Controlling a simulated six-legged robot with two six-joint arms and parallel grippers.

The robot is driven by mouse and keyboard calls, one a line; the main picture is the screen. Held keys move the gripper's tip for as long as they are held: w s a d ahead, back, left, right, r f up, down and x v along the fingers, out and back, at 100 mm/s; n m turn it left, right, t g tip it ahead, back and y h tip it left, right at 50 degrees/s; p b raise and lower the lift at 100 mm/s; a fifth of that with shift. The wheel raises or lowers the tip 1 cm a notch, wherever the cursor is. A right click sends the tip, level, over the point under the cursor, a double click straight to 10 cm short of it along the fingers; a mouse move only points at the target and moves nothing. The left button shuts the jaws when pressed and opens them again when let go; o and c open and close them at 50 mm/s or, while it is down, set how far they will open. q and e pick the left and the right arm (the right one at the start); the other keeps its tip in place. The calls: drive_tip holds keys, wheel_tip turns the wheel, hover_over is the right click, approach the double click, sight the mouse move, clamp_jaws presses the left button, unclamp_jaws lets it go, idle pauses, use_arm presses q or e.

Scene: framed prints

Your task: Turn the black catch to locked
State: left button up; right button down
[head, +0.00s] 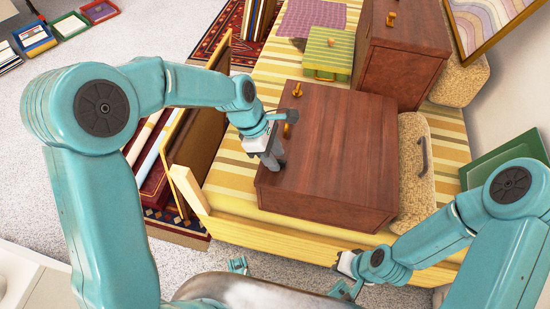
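A brown wooden box (340,170) lies on the yellow striped surface in the middle. Two brass-coloured catches, one farther back (297,90) and one nearer (287,130), stand along its left part. My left gripper (274,163) is at the box's left edge, just nearer than the second brass catch. Its grey fingers point down, close to or touching the box; I cannot tell whether they hold anything. I cannot make out a black catch; the gripper may hide it. My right gripper (345,265) is low by the near edge of the striped surface, its fingers barely visible.
A woven beige case (416,190) with a dark handle (423,155) adjoins the box on the right. Framed panels (190,140) stand upright at left.

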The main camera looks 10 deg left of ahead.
use_arm(q)
drive_tip(key=shift+d+f, duration=0.15)
drive_tip(key=shift+f, duration=0.2)
clamp_jaws()
